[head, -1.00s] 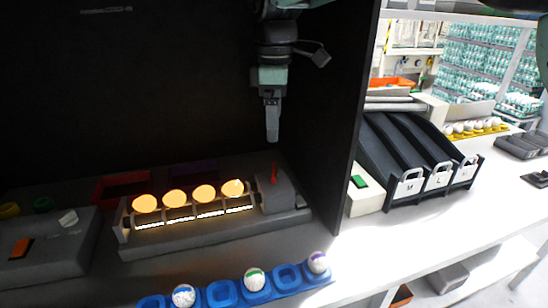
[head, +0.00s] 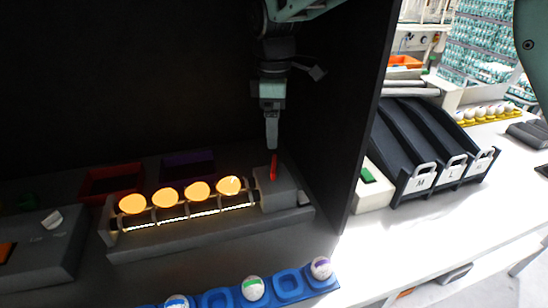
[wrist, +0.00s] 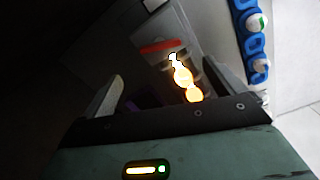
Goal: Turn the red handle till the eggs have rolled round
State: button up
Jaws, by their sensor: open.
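The red handle (head: 273,168) stands upright on the grey end block of the candling unit (head: 200,234). It also shows in the wrist view (wrist: 160,47), between my fingers. Several glowing orange eggs lie in a row on the unit's rollers, left of the handle; the nearest to the handle is the right-end egg (head: 229,186), which shows pale marks. The eggs also glow in the wrist view (wrist: 183,78). My gripper (head: 272,146) points down just above the handle's top, with a small gap seeming to remain. It is open and empty.
A dark wall panel (head: 362,130) stands close to the right of my arm. A red bin (head: 112,172) and a purple bin (head: 188,160) lie behind the unit. A blue egg tray (head: 218,299) lies in front. Black chutes (head: 405,130) stand beyond the panel.

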aim_at(274, 163)
notch_tip(274, 163, down, 10)
jog(key=shift+f+p, duration=0.25)
jog(key=shift+p, duration=0.45)
jog(key=c, duration=1)
